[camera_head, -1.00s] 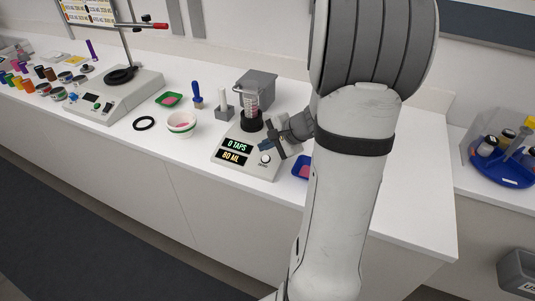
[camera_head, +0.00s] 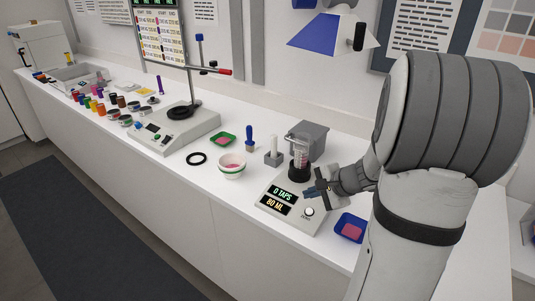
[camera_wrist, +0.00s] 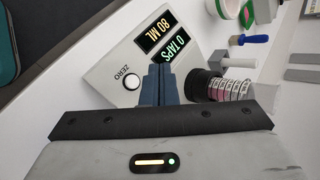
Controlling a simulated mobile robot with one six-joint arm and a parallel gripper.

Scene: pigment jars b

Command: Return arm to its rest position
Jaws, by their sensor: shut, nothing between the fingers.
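My gripper (camera_head: 311,190) is shut and empty, over the right side of the tap device (camera_head: 284,211), beside its clear graduated cylinder (camera_head: 301,156). The device's displays read "0 TAPS" and "80 ML". In the wrist view my closed blue fingers (camera_wrist: 158,84) point at the device's panel (camera_wrist: 118,68), between the zero button (camera_wrist: 131,81) and the cylinder (camera_wrist: 230,90). The cylinder stands upright in a black holder and has pinkish contents. I cannot tell whether the fingers touch the device.
A blue tray with pink powder (camera_head: 350,229) lies right of the device. A white bowl (camera_head: 231,167), black ring (camera_head: 196,158), green tray (camera_head: 222,139), blue-handled brush (camera_head: 249,141) and grey box (camera_head: 309,141) stand nearby. A stand (camera_head: 183,129) and several colored jars are further left.

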